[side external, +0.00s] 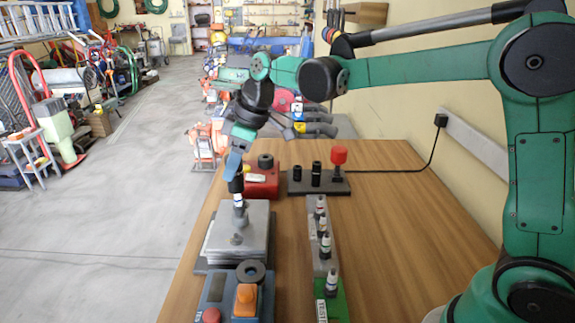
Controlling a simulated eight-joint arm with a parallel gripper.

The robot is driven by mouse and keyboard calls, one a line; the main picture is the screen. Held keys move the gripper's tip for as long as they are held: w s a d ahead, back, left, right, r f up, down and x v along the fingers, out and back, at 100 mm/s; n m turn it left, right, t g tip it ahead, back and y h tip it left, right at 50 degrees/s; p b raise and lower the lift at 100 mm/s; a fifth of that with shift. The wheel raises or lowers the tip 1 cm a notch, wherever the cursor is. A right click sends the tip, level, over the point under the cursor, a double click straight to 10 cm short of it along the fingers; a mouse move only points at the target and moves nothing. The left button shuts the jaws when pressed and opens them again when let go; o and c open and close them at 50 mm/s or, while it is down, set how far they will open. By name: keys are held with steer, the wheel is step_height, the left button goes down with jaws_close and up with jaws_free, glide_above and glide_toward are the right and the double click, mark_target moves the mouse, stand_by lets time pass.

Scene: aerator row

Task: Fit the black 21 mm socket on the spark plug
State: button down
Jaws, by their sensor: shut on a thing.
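My gripper (235,172), with blue fingers, points down over the grey metal block (259,217) at the left of the table. It is shut on a small black piece, which looks like the black socket (236,186). Right below it a pale spark plug (239,205) stands upright on the block. The socket's lower end is at the plug's top; I cannot tell whether it touches or goes around it. The size marking is too small to read.
Several spark plugs (325,245) stand in a grey and green strip to the right. Behind are a dark rack (297,187) with black sockets (316,173) and a red-topped post (339,156), and a red box (262,185). A blue box (215,290) with buttons is in front. The table's right side is clear.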

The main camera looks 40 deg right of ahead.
steer(key=shift+f, duration=2.15)
steer(key=shift+f, duration=0.15)
steer(key=shift+c, duration=1.8)
jaws_free()
steer(key=shift+r, duration=3.55)
